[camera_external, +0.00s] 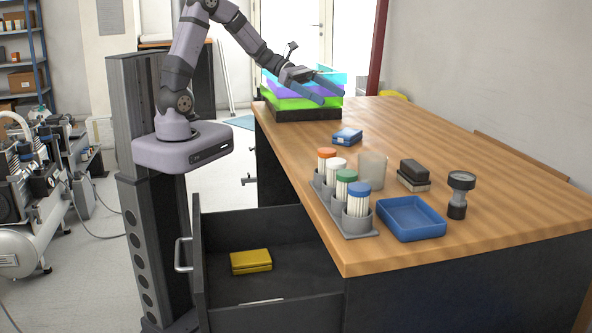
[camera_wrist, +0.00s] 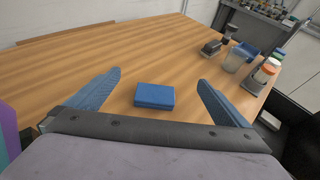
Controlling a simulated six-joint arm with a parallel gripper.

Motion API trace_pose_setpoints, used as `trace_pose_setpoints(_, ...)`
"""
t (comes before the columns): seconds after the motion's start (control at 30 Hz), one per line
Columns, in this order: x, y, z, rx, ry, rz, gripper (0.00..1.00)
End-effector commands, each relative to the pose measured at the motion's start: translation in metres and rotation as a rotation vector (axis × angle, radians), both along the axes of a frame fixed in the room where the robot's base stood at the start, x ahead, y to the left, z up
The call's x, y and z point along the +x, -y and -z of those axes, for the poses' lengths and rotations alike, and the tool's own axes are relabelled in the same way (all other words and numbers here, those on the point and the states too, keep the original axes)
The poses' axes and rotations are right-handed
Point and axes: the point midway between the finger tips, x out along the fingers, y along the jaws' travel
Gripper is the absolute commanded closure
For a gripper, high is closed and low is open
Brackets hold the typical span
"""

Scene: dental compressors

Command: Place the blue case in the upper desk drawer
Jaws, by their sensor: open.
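The blue case (camera_external: 347,137) lies flat on the wooden desk, near its left edge. It also shows in the wrist view (camera_wrist: 154,96), low between my two fingers and apart from them. My gripper (camera_external: 333,97) is open and empty, above the desk on the far side of the case; its blue fingers spread wide in the wrist view (camera_wrist: 160,78). A dark desk drawer (camera_external: 225,291) is pulled out at the front left, with a yellow case (camera_external: 250,261) inside. The picture does not clearly show whether another drawer lies below it.
A grey holder (camera_external: 331,201) with several capped containers stands near the desk's front edge. Beside it are a clear cup (camera_external: 372,169), a blue tray (camera_external: 410,219), a dark block (camera_external: 414,171) and a black-and-grey instrument (camera_external: 459,194). Stacked coloured trays (camera_external: 300,103) stand behind my gripper.

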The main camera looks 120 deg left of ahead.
Motion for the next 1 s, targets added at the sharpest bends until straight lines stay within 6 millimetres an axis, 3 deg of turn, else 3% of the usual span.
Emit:
trace_pose_setpoints(0.23,0.000,0.000,0.018,-0.005,-0.001,0.000,0.00)
trace_pose_setpoints(0.6,0.000,0.000,0.083,-0.006,-0.001,0.000,0.00)
trace_pose_setpoints(0.8,0.020,0.001,0.089,-0.001,0.000,0.003,0.00)
trace_pose_setpoints(1.0,0.023,0.000,0.090,0.000,0.000,0.000,0.00)
